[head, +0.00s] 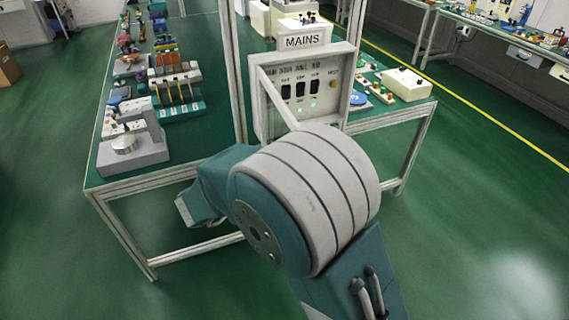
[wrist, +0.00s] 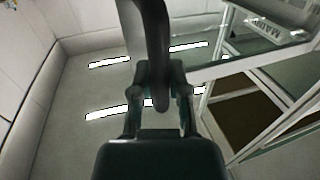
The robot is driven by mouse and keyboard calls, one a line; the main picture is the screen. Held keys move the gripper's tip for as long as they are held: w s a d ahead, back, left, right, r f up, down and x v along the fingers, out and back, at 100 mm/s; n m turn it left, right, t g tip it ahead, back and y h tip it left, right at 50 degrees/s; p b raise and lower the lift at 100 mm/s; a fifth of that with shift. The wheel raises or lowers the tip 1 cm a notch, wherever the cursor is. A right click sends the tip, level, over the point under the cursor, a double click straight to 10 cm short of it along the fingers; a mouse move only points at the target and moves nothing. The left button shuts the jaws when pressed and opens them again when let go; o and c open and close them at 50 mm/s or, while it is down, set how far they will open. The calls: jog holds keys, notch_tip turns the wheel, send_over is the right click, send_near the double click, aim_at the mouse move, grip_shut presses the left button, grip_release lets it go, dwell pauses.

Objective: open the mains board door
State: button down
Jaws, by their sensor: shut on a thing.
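The mains board (head: 331,76), a pale box under a MAINS sign (head: 304,41), stands at the near edge of the bench in the head view. Dark switches and green lights show inside it. Its door (head: 277,98) shows as a narrow pale strip slanting out from the box's left side towards me, so it stands open; its lower part is hidden by my arm. In the wrist view my gripper (wrist: 160,103) is shut on a dark curved bar, which looks like the door handle (wrist: 153,45). The head view hides my gripper behind my arm.
A metal post (head: 232,75) rises just left of the board. The green bench (head: 102,165) carries a grey device (head: 135,150) and racks of tools at left. A white box (head: 406,84) sits at right. The green floor (head: 480,215) is clear at right.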

jog(key=shift+a+r, duration=0.1)
jog(key=shift+a, duration=0.75)
jog(key=c, duration=0.6)
grip_release()
jog(key=shift+d, duration=0.15)
jog(key=v, duration=1.2)
jog(key=shift+w, duration=0.1)
